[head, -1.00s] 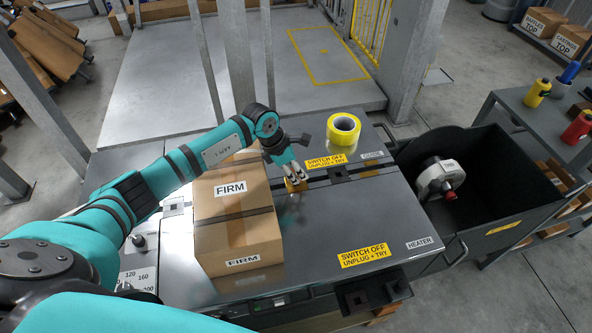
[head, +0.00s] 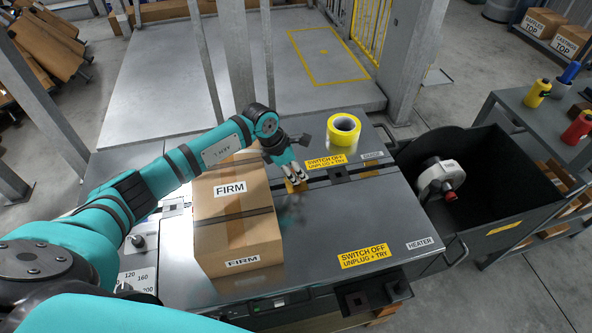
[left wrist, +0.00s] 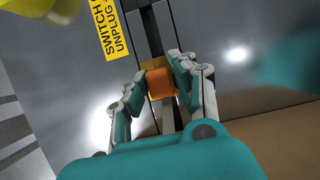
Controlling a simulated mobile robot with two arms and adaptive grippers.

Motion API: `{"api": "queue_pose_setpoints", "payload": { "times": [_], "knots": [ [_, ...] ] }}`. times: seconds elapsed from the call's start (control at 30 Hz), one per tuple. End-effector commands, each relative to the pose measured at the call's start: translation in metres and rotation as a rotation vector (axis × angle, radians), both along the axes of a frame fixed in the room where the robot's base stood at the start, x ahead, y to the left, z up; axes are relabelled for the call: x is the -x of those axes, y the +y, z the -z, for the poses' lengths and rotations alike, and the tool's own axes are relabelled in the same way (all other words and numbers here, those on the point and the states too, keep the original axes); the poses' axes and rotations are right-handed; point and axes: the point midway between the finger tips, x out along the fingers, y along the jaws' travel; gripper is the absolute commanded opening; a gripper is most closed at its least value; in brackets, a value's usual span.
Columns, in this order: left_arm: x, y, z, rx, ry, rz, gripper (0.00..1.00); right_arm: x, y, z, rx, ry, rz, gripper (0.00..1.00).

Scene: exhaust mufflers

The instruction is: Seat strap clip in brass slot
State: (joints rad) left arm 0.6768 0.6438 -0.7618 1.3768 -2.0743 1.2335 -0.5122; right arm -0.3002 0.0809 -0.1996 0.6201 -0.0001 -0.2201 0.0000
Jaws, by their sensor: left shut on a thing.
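My left gripper (head: 294,180) reaches over the box onto the metal bench top. In the left wrist view its fingers (left wrist: 160,88) are closed on the sides of an orange strap clip (left wrist: 160,84). The brass slot (left wrist: 151,65) shows as a gold edge just behind and around the clip. In the head view the brass piece (head: 297,188) is under the fingertips, and the clip cannot be told apart from it. Whether the clip is down in the slot or only above it cannot be told. My right gripper is not in view.
A strapped cardboard box (head: 232,235) marked FIRM stands left of the gripper, close under my arm. A yellow tape roll (head: 343,128) lies behind right. A dark bin (head: 490,165) stands right of the bench. The front-right bench top is clear.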

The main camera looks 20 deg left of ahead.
Motion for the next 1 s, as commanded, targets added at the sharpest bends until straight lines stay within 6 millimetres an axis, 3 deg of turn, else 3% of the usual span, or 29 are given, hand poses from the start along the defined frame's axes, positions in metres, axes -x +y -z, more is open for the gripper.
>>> {"api": "queue_pose_setpoints", "payload": {
  "times": [0.5,0.53,0.7,1.0],
  "knots": [
    [-0.0001,0.0002,0.0096,0.0,0.0,0.0,0.0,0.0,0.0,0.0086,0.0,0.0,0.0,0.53],
    [-0.0002,0.0002,0.0083,0.0,0.0,0.0,0.29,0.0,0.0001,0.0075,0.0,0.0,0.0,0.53],
    [-0.0001,0.0002,0.0082,0.0,0.0,0.0,0.51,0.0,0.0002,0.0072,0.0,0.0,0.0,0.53],
    [0.0001,0.0008,0.0069,-0.001,-0.001,0.0,0.52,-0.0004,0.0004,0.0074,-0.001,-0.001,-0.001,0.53]
  ]
}}
